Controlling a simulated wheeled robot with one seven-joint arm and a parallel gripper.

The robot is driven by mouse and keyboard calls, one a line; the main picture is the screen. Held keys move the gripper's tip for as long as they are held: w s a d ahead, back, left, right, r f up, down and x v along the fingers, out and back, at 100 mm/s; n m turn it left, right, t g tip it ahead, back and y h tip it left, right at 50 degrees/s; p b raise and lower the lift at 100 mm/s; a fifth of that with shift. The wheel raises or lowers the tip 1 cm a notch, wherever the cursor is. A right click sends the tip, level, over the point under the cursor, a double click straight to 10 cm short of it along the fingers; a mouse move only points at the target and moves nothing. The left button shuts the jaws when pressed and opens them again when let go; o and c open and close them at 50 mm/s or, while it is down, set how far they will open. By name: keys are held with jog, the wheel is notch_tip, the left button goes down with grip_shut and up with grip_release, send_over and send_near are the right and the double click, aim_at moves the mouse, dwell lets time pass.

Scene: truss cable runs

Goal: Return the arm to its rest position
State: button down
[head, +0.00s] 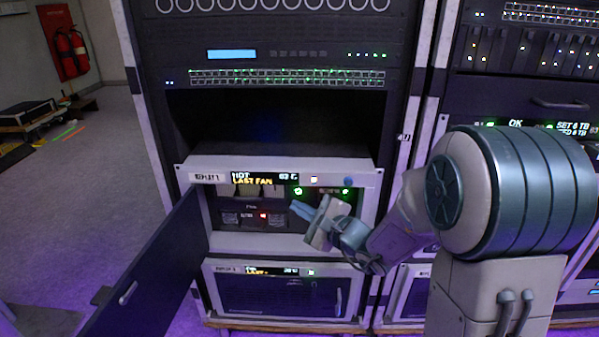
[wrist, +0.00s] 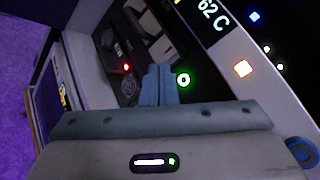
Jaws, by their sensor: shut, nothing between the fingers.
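My gripper (head: 303,210) is in front of the open middle unit (head: 368,180) of the rack, its blue fingers pointing left toward the opening. In the wrist view, my gripper (wrist: 158,72) shows its two blue fingers together with nothing between them. The unit's display (head: 265,179) reads "HOT LAST FAN". Inside the opening are dark modules (head: 240,217) and a red light. A green ring light shows beside the fingers in the wrist view (wrist: 183,79). Whether the fingers touch anything cannot be told.
The unit's dark door (head: 150,275) hangs open to the lower left. A closed lower unit (head: 280,296) sits beneath. A second rack (head: 520,90) stands at the right.

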jog(key=s+a+r+n+g+h+p, duration=0.2)
jog(key=s+r+n+g+p, duration=0.85)
jog(key=s+r+p, duration=0.75)
jog(key=s+d+r+n+h+p, duration=0.3)
jog(key=d+r+h+p, duration=0.2)
jog(key=d+r+p, duration=0.3)
jog(key=s+d+r+n+t+h+p, duration=0.1)
jog(key=s+d+r+n+h+p, duration=0.2)
jog(key=d+r+p, duration=0.6)
notch_tip(320, 180, up, 2)
jog(key=h+p, duration=0.2)
jog(key=p, duration=0.1)
jog(key=shift+s+r+p, duration=0.15)
jog(key=shift+s+p, duration=0.15)
jog(key=shift+a+n, duration=0.1)
jog(key=shift+n, duration=0.15)
